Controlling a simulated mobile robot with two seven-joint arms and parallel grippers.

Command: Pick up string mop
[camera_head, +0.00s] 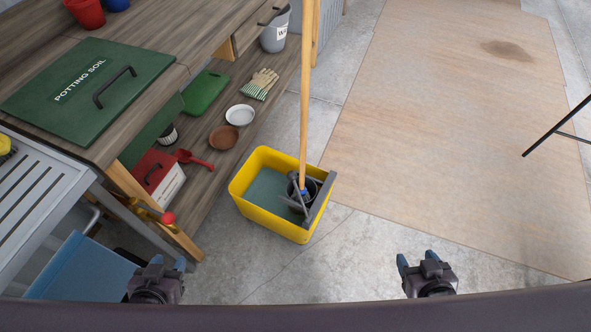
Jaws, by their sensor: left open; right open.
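The string mop (304,95) stands nearly upright, its long wooden handle running out of the top of the picture. Its lower end is in the dark wringer at the right side of a yellow bucket (265,222) on the concrete floor. The mop's strings are hidden in the wringer. My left gripper (168,262) is open and empty at the bottom left, to the left of and nearer than the bucket. My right gripper (417,262) is open and empty at the bottom right, to the right of and nearer than the bucket. Neither touches the mop.
A wooden bench with a green potting soil lid (75,88) and a lower shelf with dishes, gloves (260,84) and a red scoop stands at left. A metal bucket (274,32) is behind. Open floor with a wooden sheet (440,130) lies at right. A thin black leg (560,126) is far right.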

